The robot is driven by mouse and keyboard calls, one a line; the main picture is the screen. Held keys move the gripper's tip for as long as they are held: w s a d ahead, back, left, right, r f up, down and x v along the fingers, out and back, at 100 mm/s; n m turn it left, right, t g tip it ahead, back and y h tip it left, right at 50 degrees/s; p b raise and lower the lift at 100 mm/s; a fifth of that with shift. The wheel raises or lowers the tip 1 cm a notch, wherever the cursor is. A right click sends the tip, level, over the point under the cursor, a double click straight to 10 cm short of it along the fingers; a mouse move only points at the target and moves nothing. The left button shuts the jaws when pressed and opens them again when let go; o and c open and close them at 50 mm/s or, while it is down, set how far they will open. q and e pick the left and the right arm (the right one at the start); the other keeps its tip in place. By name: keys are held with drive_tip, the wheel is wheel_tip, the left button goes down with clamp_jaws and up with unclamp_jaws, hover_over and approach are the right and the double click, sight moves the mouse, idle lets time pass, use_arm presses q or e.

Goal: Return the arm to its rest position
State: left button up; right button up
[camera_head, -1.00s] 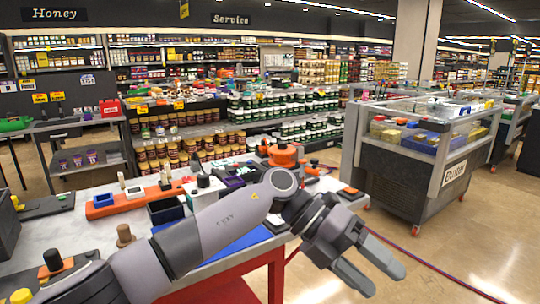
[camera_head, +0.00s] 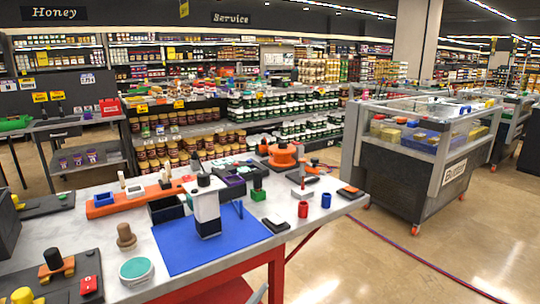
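My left arm no longer crosses the table. Only a small grey tip (camera_head: 259,294) shows at the bottom edge, which looks like part of my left gripper. Whether it is open or shut cannot be made out. My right gripper is not in view. A white and black upright device (camera_head: 207,212), perhaps the vacuum pump, stands on a blue mat (camera_head: 175,245) on the table. No gripper touches it.
A freezer case (camera_head: 400,185) stands right.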

use_arm(q)
drive_tip(key=s+a+f+n+g+y, duration=0.6)
drive_tip(key=s+a+f+n+y, duration=0.4)
drive_tip(key=s+a+f, duration=0.9)
wheel_tip(320, 180, down, 2)
drive_tip(key=shift+a+f+y, duration=0.15)
drive_tip(key=shift+a+y, duration=0.45)
drive_tip(key=shift+a, duration=0.2)
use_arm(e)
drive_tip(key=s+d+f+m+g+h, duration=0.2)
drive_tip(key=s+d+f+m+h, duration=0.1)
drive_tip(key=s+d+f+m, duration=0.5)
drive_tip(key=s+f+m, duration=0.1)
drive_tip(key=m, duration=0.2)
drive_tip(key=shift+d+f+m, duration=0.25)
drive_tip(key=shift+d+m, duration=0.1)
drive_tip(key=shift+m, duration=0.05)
